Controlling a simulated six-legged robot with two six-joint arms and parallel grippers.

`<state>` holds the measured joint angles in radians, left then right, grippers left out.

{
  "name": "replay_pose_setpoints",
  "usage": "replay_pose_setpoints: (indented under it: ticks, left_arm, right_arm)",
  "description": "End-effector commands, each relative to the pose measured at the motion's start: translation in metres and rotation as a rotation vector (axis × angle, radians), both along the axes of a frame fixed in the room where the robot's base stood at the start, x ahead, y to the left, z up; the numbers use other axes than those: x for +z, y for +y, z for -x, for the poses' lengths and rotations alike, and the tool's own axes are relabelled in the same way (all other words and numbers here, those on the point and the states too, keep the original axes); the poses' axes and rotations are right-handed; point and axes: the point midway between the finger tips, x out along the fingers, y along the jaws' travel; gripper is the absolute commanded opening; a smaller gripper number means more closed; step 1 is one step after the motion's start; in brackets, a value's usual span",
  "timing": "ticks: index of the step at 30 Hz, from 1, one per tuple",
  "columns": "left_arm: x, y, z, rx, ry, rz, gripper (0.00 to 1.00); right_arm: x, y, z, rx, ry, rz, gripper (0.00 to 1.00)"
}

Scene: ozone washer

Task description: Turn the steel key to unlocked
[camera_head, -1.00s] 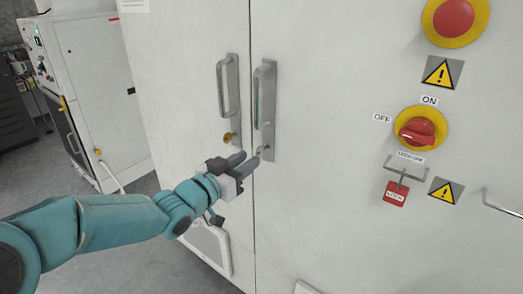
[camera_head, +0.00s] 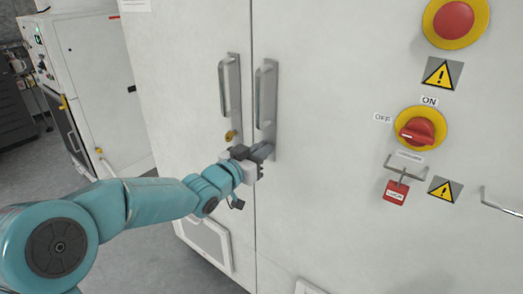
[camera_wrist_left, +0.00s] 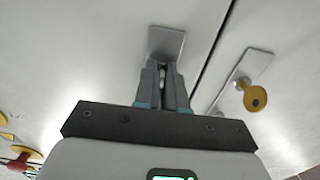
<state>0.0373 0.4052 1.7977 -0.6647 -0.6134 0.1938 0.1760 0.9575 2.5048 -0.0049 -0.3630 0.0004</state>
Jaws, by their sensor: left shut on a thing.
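The steel key sits at the foot of the right door's handle plate (camera_head: 268,110). My left gripper (camera_head: 262,151) covers it in the head view. In the left wrist view, the left gripper (camera_wrist_left: 163,75) points at the lower end of that plate (camera_wrist_left: 167,40). Its fingers are shut on the steel key (camera_wrist_left: 162,71), a thin bright strip of which shows between them. How far the key is turned cannot be seen. A brass key (camera_head: 230,136) is on the left door's plate, beside the gripper; it also shows in the left wrist view (camera_wrist_left: 255,97). My right gripper is not in view.
The two door handles (camera_head: 224,88) stand out above the gripper. To the right are a red switch (camera_head: 417,131) on a yellow disc, a red lock tag (camera_head: 395,193) and an emergency button (camera_head: 454,20). Another white machine (camera_head: 95,90) stands at the left.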

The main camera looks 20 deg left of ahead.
Motion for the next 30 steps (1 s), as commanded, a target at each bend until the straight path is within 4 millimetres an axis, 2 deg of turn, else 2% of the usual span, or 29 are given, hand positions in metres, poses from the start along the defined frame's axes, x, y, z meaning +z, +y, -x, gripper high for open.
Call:
replay_pose_setpoints:
  ticks: [5,11,21,30]
  left_arm:
    - [-0.001,0.000,0.000,0.001,-0.012,-0.023,0.00]
    - [-0.003,0.000,0.000,0.000,-0.045,-0.112,0.00]
    - [-0.003,0.000,0.000,0.001,-0.149,-0.392,0.00]
    - [-0.002,0.000,0.000,0.001,-0.244,-0.660,0.00]
  right_arm:
    - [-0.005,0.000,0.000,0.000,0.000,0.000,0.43]
    - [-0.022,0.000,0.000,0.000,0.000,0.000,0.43]
    - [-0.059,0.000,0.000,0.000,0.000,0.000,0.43]
    - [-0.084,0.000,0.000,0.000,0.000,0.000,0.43]
